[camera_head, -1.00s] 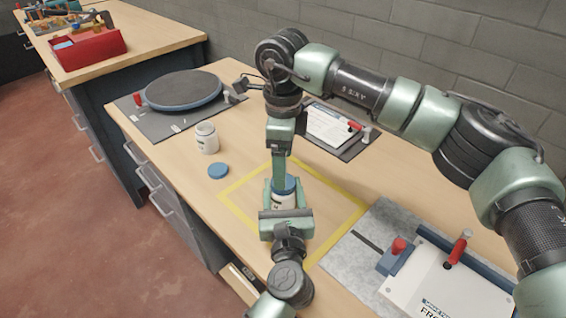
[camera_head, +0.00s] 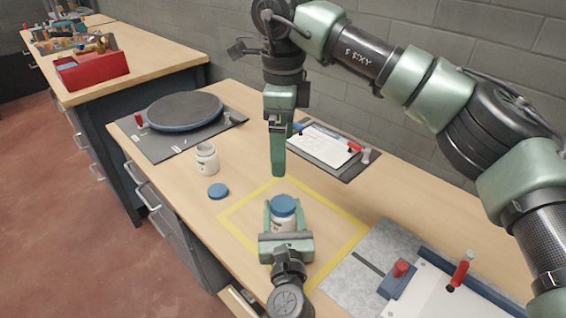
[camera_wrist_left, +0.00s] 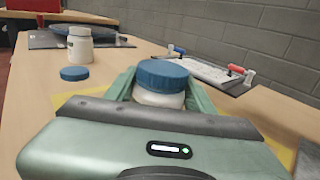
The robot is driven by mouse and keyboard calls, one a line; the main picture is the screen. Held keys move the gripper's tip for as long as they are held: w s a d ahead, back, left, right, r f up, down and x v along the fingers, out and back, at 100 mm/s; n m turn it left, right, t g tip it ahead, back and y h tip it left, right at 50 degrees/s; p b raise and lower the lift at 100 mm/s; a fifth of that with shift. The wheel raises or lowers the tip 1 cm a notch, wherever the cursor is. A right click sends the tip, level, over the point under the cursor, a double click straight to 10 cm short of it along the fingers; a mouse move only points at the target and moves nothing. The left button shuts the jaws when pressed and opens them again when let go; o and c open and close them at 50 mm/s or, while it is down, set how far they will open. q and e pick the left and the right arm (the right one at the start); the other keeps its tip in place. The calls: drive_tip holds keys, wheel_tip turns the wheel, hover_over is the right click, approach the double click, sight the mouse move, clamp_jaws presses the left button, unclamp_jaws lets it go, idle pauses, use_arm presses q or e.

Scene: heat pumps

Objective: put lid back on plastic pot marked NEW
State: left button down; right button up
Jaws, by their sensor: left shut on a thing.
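A white plastic pot (camera_head: 283,224) with a blue lid (camera_head: 283,206) on top stands upright inside the yellow taped square. My left gripper (camera_head: 285,222) is shut around its body. The left wrist view also shows this pot (camera_wrist_left: 158,98) and its lid (camera_wrist_left: 163,74), which looks level. The label is mostly hidden by the fingers, so I cannot read it whole. My right gripper (camera_head: 278,172) points down above and behind the lid, apart from it and empty. Its fingers are seen edge-on, so their opening is unclear.
Another white pot (camera_head: 207,159), without a lid, stands to the left, with a loose blue lid (camera_head: 218,191) before it. A round dark plate (camera_head: 184,109), a clipboard (camera_head: 325,142) and a grey mat (camera_head: 350,278) with red-handled clamps surround the square.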

sight(284, 221)
idle(0.3)
use_arm(q)
drive_tip(key=shift+c, duration=2.3)
unclamp_jaws()
drive_tip(key=shift+s, duration=0.1)
drive_tip(key=s, duration=0.3)
drive_tip(key=s+b, duration=0.1)
drive_tip(key=s, duration=0.2)
drive_tip(key=shift+s+d+f, duration=0.1)
drive_tip(key=shift+s+d, duration=0.05)
drive_tip(key=shift+d, duration=0.05)
drive_tip(key=shift+s, duration=0.65)
